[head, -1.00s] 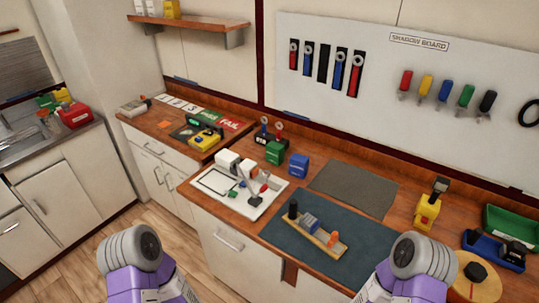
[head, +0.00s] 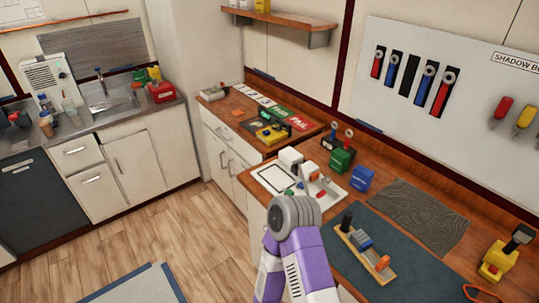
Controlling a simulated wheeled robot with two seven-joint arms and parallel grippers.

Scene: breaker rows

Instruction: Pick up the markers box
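I cannot tell which thing is the markers box; no readable label names it. A small green box (head: 341,160) and a blue box (head: 361,179) stand on the wooden workbench behind a white tray (head: 329,203). A red box (head: 161,92) stands on the sink counter at the upper left. A purple and grey link of one of my arms rises from the bottom middle and covers part of the tray's front. No gripper fingers show in the view.
A dark blue mat (head: 415,256) with a wooden block holding small parts lies on the workbench (head: 352,292). A yellow tool (head: 496,262) stands at the right. A yellow case (head: 271,133) is on the side counter. The wooden floor (head: 125,240) at left is mostly open.

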